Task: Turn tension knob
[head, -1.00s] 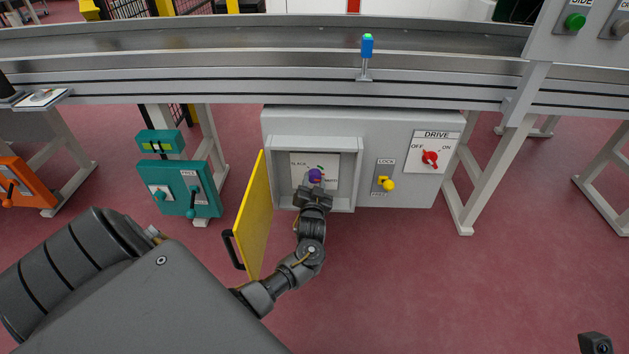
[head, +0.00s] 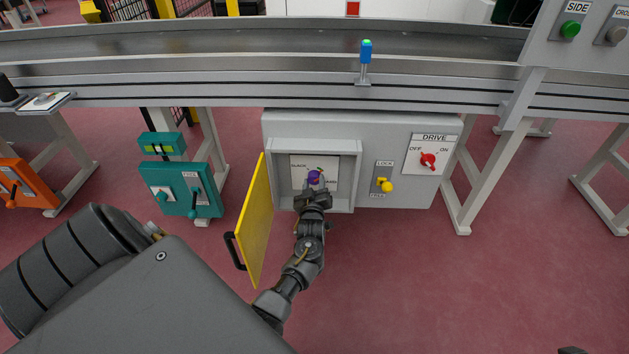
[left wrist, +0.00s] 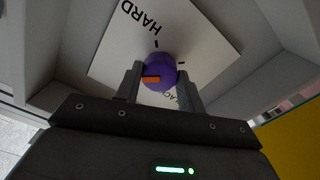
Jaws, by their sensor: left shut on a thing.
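The purple tension knob (head: 314,178) is on a white label plate (head: 299,162) inside the open recess of the grey box. In the left wrist view the knob (left wrist: 159,71) carries an orange mark, and the plate (left wrist: 205,50) reads HARD beside it, with another word partly covered. My left gripper (head: 315,186) reaches into the recess from below. In the left wrist view its two fingers (left wrist: 159,82) stand on either side of the knob, shut on it.
The yellow door (head: 256,222) with a black handle stands open left of the recess. A yellow lock lever (head: 386,185) and a red drive switch (head: 428,160) sit to the right. A teal box (head: 182,188) stands left. The conveyor (head: 220,85) runs above.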

